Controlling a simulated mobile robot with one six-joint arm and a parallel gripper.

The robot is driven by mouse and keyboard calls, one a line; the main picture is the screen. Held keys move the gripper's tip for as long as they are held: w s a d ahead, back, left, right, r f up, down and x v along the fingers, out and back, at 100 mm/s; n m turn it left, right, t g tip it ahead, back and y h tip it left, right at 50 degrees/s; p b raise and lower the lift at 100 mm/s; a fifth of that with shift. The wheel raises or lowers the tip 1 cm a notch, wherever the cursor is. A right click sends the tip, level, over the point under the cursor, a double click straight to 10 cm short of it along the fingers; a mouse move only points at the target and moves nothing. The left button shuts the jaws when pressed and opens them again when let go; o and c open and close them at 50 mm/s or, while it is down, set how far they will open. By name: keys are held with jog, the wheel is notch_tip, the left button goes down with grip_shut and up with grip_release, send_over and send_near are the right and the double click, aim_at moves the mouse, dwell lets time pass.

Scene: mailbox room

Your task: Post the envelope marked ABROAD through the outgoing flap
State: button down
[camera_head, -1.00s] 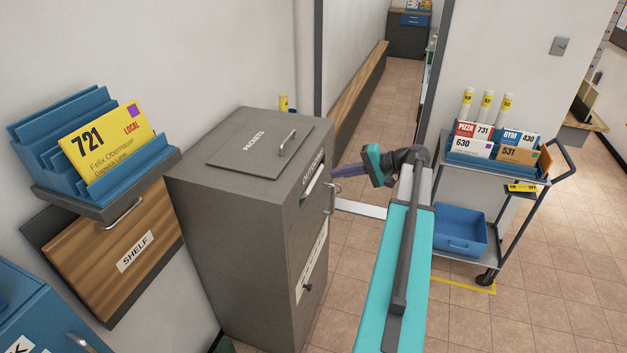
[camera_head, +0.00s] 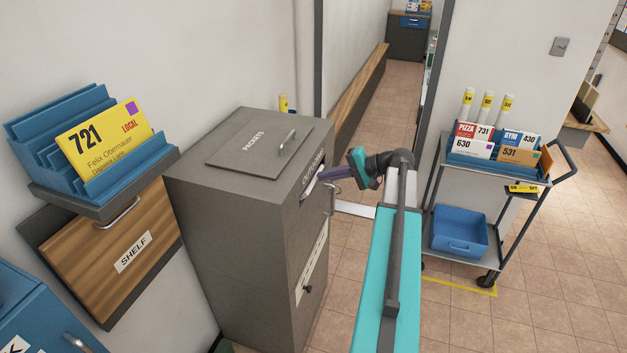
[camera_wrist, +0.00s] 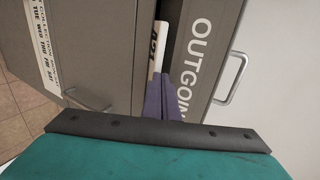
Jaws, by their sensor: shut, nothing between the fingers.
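The grey cabinet's outgoing slot (camera_head: 312,183) is high on its front face, under the word OUTGOING. In the wrist view, a white envelope (camera_wrist: 155,66) with a partly legible black number stands in the dark slot (camera_wrist: 167,45), partly inside and partly sticking out. Its ABROAD mark does not show. My gripper (camera_head: 321,173) is at the cabinet front by the slot, its purple fingers shut with nothing between them. In the wrist view, the fingertips (camera_wrist: 164,80) are right at the envelope's outer end; I cannot tell whether they touch it.
A metal handle (camera_wrist: 231,78) stands out beside the slot. The cabinet top has a PACKETS lid (camera_head: 258,142). A rack with a yellow 721 LOCAL envelope (camera_head: 102,142) is on the left. A cart (camera_head: 462,257) with envelopes and tubes stands right, with open floor around it.

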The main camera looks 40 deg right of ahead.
jog(key=shift+w+f, duration=0.1)
jog(key=shift+f, duration=0.1)
jog(key=shift+w+a+f+b, duration=0.45)
jog(key=shift+w+f+b, duration=0.2)
jog(key=shift+f, duration=0.15)
jog(key=shift+w+a, duration=0.15)
jog(key=shift+w, duration=0.05)
dwell(0.5)
jog(key=shift+w+a+f, duration=0.15)
jog(key=shift+w+a, duration=0.1)
jog(key=shift+w, duration=0.1)
send_near(316, 179)
jog(key=s+f, duration=0.1)
jog(key=s+d+f, duration=0.2)
jog(key=f, duration=0.1)
jog(key=shift+f+b, duration=0.1)
jog(key=shift+b, duration=0.25)
dwell(0.6)
dwell(1.1)
